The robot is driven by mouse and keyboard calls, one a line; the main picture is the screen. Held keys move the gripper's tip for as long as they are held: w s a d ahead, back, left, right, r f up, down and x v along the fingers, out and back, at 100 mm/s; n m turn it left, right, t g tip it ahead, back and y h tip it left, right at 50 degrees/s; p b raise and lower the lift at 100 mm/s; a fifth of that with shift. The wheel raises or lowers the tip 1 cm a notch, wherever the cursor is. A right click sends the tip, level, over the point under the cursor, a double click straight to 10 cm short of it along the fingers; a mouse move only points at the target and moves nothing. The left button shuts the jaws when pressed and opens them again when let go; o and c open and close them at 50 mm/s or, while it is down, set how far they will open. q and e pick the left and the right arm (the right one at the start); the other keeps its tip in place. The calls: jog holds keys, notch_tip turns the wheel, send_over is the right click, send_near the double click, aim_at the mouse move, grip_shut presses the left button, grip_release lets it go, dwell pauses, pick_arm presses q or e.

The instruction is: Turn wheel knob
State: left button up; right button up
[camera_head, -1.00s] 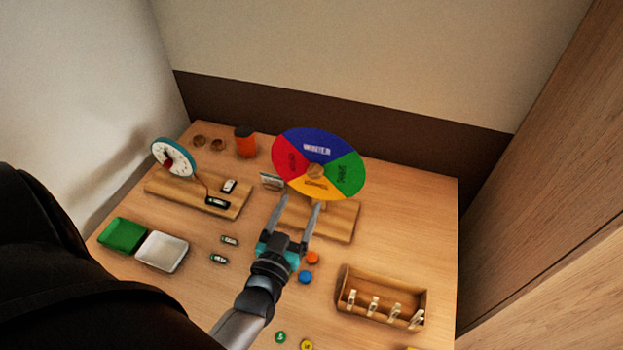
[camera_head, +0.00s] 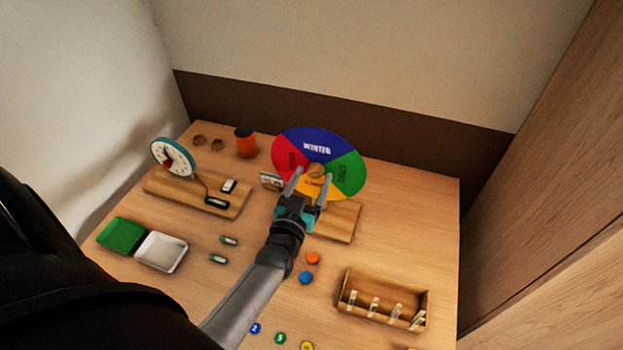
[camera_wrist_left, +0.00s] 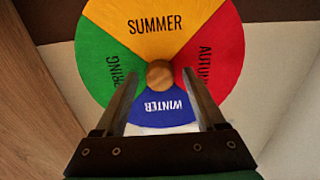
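The season wheel (camera_head: 346,176) stands upright on a wooden base (camera_head: 338,222) at the back of the table, with blue, green, yellow and red sectors. Its round wooden knob (camera_head: 316,170) is at the centre. My left gripper (camera_head: 308,182) is open in front of the wheel, its fingers pointing at the knob. In the left wrist view the wheel (camera_wrist_left: 160,30) fills the top, and the knob (camera_wrist_left: 160,74) lies between and just beyond the open fingertips (camera_wrist_left: 160,86). The fingers do not appear to touch it. My right gripper is not in view.
A clock (camera_head: 172,158) on a wooden base stands at the left. Green (camera_head: 122,235) and white (camera_head: 162,251) trays lie front left. A wooden box (camera_head: 383,297) with clips is front right. Orange (camera_head: 312,257) and blue (camera_head: 305,277) discs lie near my left arm. An orange cup (camera_head: 245,142) is behind.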

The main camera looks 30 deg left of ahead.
pick_arm(q)
grip_shut()
dwell(0.3)
jog(key=shift+n, duration=0.4)
jog(key=n, duration=0.2)
jog(key=shift+n+p, duration=0.35)
jog(key=shift+n, duration=0.05)
jog(key=n, duration=0.4)
jog(key=shift+n, duration=0.3)
jog(key=n, duration=0.4)
jog(key=shift+d+n, duration=0.1)
jog(key=shift+n, duration=0.2)
jog(key=n+b, duration=0.1)
jog(key=n, duration=0.3)
jog(key=shift+n, duration=0.4)
jog(key=shift+r, duration=0.1)
